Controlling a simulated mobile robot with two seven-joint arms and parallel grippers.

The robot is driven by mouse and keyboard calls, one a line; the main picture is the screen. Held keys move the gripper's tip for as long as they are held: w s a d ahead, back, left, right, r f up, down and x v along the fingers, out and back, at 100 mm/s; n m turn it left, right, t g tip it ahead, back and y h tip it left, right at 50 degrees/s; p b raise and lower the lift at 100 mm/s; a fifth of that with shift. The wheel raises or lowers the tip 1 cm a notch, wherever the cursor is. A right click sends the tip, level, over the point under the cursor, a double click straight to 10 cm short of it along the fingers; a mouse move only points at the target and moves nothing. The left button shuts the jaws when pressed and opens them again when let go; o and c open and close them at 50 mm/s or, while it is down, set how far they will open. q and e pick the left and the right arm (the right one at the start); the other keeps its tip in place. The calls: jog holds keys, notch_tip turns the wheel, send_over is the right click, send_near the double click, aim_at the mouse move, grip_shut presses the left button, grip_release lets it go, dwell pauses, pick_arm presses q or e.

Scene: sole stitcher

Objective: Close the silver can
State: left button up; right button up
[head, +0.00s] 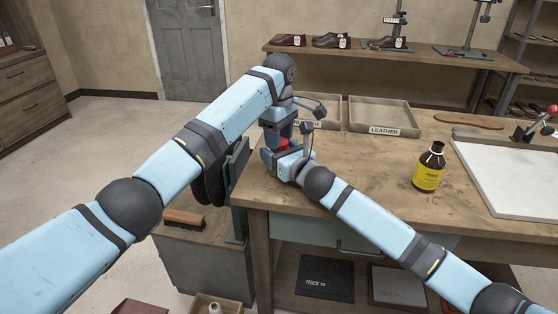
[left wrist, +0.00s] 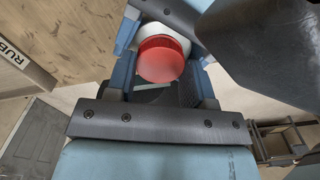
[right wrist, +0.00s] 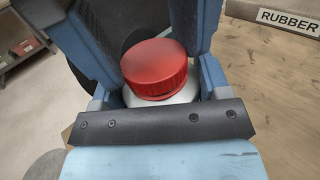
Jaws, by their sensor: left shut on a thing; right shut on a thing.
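The silver can stands at the left part of the wooden bench, mostly hidden by my grippers in the head view; its red cap (head: 283,143) shows between them. In the right wrist view the red cap (right wrist: 155,68) sits on top of the can's pale shoulder (right wrist: 182,94). My right gripper (head: 281,160) is shut on the can's body from the side. My left gripper (head: 279,133) comes down from above and is shut on the red cap (left wrist: 165,60). Whether the cap is fully tight cannot be told.
Two wooden trays, one labelled leather (head: 383,114), lie behind my grippers. A dark bottle with a yellow label (head: 430,170) stands to the right, near a white slab (head: 510,170). A brush (head: 184,219) lies lower left. The bench middle is clear.

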pick_arm(q)
jog(key=m, duration=0.4)
jog(key=shift+m, duration=0.3)
jog(key=m, duration=0.5)
jog(key=shift+m, duration=0.3)
jog(key=o, duration=1)
jog(key=shift+r, duration=2.25)
jog(key=shift+c, duration=0.3)
